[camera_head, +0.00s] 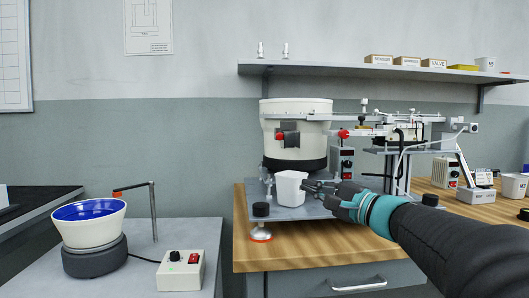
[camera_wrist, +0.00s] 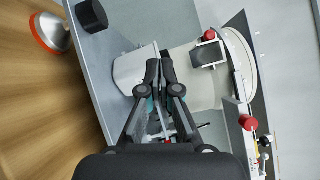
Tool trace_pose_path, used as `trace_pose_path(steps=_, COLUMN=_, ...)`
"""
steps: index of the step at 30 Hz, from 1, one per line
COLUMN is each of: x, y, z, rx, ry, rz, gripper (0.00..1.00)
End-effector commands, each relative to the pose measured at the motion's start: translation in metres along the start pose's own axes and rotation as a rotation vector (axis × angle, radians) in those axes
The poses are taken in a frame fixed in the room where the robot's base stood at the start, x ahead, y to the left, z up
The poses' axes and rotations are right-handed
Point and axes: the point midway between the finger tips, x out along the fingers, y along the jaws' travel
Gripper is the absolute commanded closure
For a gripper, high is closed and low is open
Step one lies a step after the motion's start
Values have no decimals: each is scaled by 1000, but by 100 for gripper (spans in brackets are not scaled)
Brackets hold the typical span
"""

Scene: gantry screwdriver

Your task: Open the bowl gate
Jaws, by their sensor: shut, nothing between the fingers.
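The white bowl feeder (camera_head: 295,115) stands on a metal plate on the wooden bench, its upper part wider than its dark base. A dark gate-like block (camera_head: 291,139) with a red knob (camera_head: 279,137) sits on its front wall. The block (camera_wrist: 207,54) and red knob (camera_wrist: 209,34) also show in the wrist view. My gripper (camera_head: 308,186) is shut and empty, low in front of the bowl, beside a white cup (camera_head: 290,187). In the wrist view my fingertips (camera_wrist: 159,66) overlap the cup (camera_wrist: 131,72); I cannot tell whether they touch it. Whether the gate is closed is unclear.
A second red knob (camera_head: 343,134) and a control box (camera_head: 347,160) stand right of the bowl, with a metal gantry (camera_head: 410,135) beyond. A shelf (camera_head: 380,70) hangs above. A blue-lined bowl (camera_head: 88,212) and a switch box (camera_head: 181,270) stand on the left table.

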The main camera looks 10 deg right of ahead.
Motion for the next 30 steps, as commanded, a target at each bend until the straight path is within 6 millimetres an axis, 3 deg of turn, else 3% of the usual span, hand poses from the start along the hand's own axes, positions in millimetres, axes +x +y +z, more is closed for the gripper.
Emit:
trace_pose_path(steps=1, x=-1, y=-13, z=-17, rx=27, ry=17, rz=-59, gripper=100)
trace_pose_path(steps=6, x=-7, y=-44, z=-47, rx=77, ry=48, rz=-196, gripper=100)
trace_pose_path(steps=13, x=2, y=-55, z=-54, rx=88, ry=53, rz=-229, gripper=100)
trace_pose_path(steps=28, x=89, y=-74, z=-58, rx=90, ry=51, rz=-226, gripper=100)
trace_pose_path(steps=30, x=97, y=-77, z=-51, rx=88, ry=50, rz=-227, gripper=100)
